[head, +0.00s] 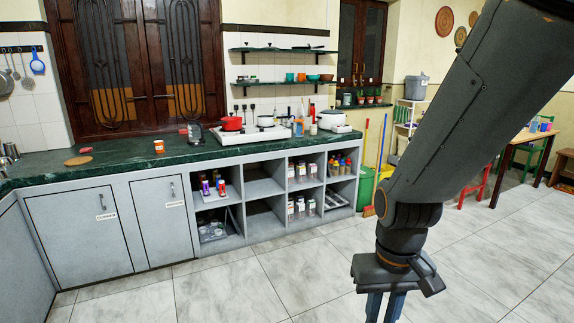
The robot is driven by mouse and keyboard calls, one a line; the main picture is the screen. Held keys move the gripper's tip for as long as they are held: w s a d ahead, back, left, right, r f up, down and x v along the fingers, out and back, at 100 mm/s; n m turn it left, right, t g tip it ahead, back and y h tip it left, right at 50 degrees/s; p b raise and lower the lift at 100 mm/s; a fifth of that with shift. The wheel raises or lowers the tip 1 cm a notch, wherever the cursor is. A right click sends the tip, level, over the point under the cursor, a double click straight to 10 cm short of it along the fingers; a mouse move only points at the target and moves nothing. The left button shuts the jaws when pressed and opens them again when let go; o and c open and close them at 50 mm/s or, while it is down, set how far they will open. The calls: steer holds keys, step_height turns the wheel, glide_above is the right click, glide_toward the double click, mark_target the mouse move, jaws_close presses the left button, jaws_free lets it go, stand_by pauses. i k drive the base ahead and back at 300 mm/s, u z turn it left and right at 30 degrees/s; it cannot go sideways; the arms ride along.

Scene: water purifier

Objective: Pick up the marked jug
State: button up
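I cannot make out a marked jug in the head view. My gripper (384,308) hangs at the lower right, in front of the tiled floor, pointing down. Its two bluish fingers run off the bottom edge, so their tips are hidden. The fingers look close together with a narrow gap, and I see nothing held between them. My gripper is well apart from the counter.
A green-topped counter (130,152) runs along the left wall. It bears a small orange jar (159,146), a red pot (231,123) and a white cooker (331,119). Open shelves below hold several bottles. A green bin (365,187) stands at its end. The floor (260,290) is clear.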

mark_target(299, 124)
steer(key=z, duration=0.2)
steer(key=i, duration=1.65)
steer(key=z, duration=0.25)
steer(key=i, duration=2.15)
steer(key=u, duration=0.45)
steer(key=i, duration=1.5)
steer(key=u, duration=0.25)
